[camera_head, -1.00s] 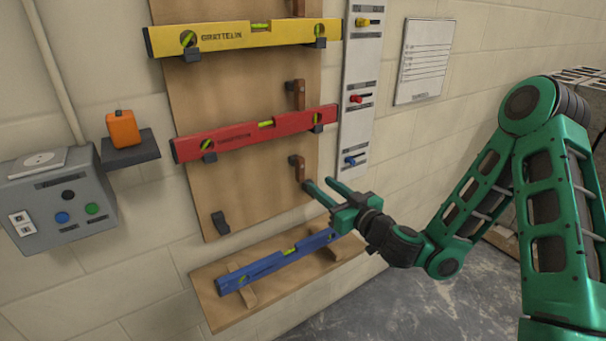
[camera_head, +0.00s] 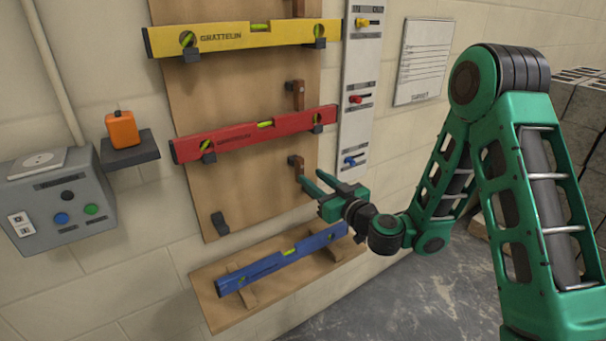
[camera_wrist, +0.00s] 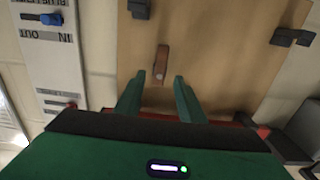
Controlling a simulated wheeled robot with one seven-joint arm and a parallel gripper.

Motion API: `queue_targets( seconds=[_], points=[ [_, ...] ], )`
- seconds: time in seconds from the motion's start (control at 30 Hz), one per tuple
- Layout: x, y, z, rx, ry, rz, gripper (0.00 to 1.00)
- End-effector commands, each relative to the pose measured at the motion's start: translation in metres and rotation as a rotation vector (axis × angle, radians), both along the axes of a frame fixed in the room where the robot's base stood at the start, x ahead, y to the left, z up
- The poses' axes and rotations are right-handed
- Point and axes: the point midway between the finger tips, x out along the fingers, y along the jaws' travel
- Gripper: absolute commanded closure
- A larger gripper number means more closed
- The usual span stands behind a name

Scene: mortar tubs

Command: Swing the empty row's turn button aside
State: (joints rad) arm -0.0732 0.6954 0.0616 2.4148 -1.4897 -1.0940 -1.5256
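The empty row is the lowest on the wooden board (camera_head: 255,190). Its brown turn button (camera_head: 296,166) hangs upright at the board's right side, below the red level (camera_head: 255,132). My gripper (camera_head: 311,178) is open and empty, its fingertips just right of and below this button. In the wrist view, which looks upside down, the button (camera_wrist: 161,62) lies ahead between the open fingers (camera_wrist: 158,92); I cannot tell whether they touch it. The row's left hook (camera_head: 220,223) is bare; two dark hooks show in the wrist view, one at the right (camera_wrist: 292,37).
A yellow level (camera_head: 243,38) hangs above the red one. A blue level (camera_head: 280,262) rests on a wooden shelf (camera_head: 215,312) below my gripper. A white slider strip (camera_head: 352,125) is right of the board. A grey control box (camera_head: 60,205) is at left.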

Motion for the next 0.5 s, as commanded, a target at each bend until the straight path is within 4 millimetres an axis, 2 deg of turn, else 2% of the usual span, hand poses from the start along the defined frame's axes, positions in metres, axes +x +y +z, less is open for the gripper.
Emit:
queue_targets(
  seconds=[0.5],
  points=[
    [0.029,0.022,-0.001,-0.002,-0.003,0.004,0.64]
  ],
)
